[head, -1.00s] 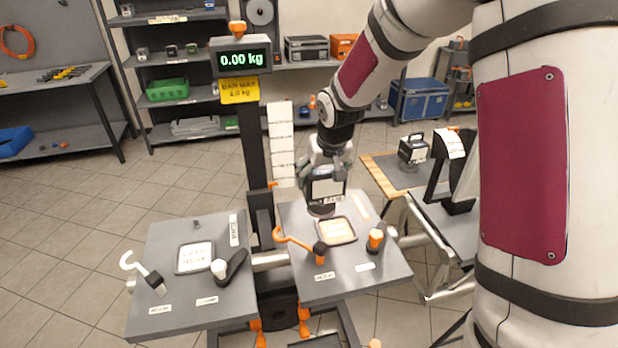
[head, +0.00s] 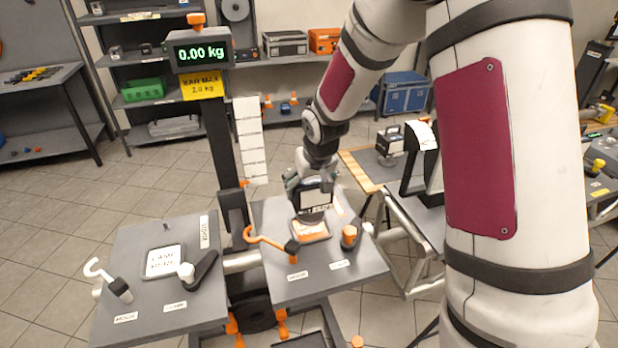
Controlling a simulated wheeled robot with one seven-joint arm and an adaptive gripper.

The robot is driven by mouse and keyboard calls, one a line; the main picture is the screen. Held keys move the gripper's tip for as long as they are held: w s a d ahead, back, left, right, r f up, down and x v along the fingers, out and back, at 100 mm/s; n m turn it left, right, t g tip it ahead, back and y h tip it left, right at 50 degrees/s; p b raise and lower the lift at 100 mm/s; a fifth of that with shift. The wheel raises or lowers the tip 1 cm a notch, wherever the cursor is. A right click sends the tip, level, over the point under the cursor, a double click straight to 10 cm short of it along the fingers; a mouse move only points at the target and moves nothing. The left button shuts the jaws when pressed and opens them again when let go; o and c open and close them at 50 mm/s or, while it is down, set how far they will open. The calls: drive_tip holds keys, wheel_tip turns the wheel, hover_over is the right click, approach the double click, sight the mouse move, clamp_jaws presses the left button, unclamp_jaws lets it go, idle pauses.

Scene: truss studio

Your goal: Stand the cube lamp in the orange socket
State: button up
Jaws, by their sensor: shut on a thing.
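The cube lamp (head: 313,201), dark with a pale front panel, is held by my gripper (head: 312,181), whose fingers are shut on its top. It looks roughly upright. The orange socket (head: 311,235), a framed square pad, lies on the right grey plate (head: 345,280). The lamp is over the back part of the socket and hides its rear edge. I cannot tell whether the lamp's base touches the socket or hangs just above it.
An orange hook (head: 268,240) and an orange-topped clamp (head: 350,236) flank the socket closely. The left plate (head: 140,300) carries a white socket (head: 165,261), hook and clamp. A display post reading 0.00 kg (head: 202,52) stands behind. Another lamp-like cube (head: 390,142) stands on the right-hand table.

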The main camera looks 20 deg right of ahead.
drive_tip(key=shift+f+b, duration=0.85)
drive_tip(key=shift+f, duration=1.4)
drive_tip(key=shift+f, duration=0.15)
drive_tip(key=o, duration=1.9)
drive_tip(key=v, duration=1.2)
drive_tip(key=shift+s+r, duration=0.25)
drive_tip(key=shift+r, duration=0.05)
drive_tip(key=shift+t, duration=0.6)
drive_tip(key=s+r, duration=0.4)
drive_tip(key=s, duration=0.4)
drive_tip(key=s+r, duration=0.5)
drive_tip(key=s, duration=0.3)
drive_tip(key=s+r, duration=0.5)
drive_tip(key=s, duration=0.3)
drive_tip(key=shift+s, duration=0.2)
